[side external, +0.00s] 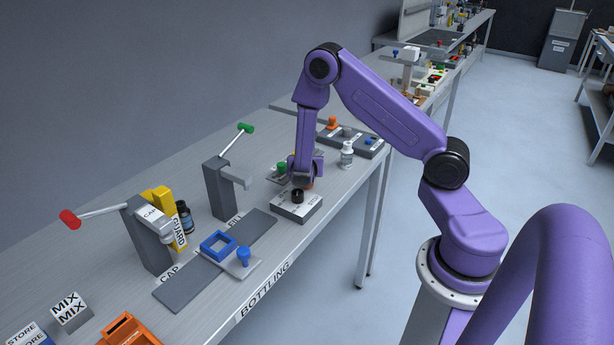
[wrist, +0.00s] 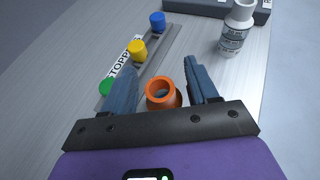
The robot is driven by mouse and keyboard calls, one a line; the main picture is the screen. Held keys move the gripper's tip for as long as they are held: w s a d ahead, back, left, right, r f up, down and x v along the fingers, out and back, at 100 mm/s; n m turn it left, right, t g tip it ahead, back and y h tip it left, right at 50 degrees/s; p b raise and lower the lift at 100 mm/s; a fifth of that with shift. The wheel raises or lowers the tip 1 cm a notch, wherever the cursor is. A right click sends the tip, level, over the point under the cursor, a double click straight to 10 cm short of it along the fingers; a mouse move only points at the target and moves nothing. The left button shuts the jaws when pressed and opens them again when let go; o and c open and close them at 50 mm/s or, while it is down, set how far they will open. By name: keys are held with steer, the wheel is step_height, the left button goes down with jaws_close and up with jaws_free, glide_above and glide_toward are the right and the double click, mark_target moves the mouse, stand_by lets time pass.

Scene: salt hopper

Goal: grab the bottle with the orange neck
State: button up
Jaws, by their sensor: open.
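The bottle with the orange neck shows in the wrist view as an open orange ring (wrist: 160,88) with a little of its orange body below. It lies between the two blue fingers of my gripper (wrist: 160,70), with a visible gap on either side. My gripper is open and holds nothing. In the side external view, my gripper (side external: 304,180) is low over the bench, and a small bit of orange (side external: 309,185) shows beside its fingers. Most of the bottle is hidden there by my gripper and the block in front.
A grey block with a black knob (side external: 297,196) stands just in front of my gripper. A white bottle (side external: 346,154) stands to the right, near the bench edge. A stopper rack (wrist: 137,62) holds green, yellow and blue stoppers on the left in the wrist view.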

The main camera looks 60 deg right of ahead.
steer(key=shift+w+d+f, duration=0.15)
steer(key=shift+d, duration=0.2)
steer(key=shift+c, duration=0.3)
steer(key=c, duration=1)
steer(key=shift+r, duration=0.75)
steer(key=shift+s+a+r, duration=0.95)
steer(key=shift+s+r, duration=1)
steer(key=shift+s, duration=0.2)
steer(key=shift+s+a+r, duration=1)
steer(key=shift+s+r, duration=0.9)
steer(key=shift+s, duration=0.2)
steer(key=shift+s+a+r, duration=0.95)
steer(key=shift+s+r, duration=1)
steer(key=shift+s, duration=0.2)
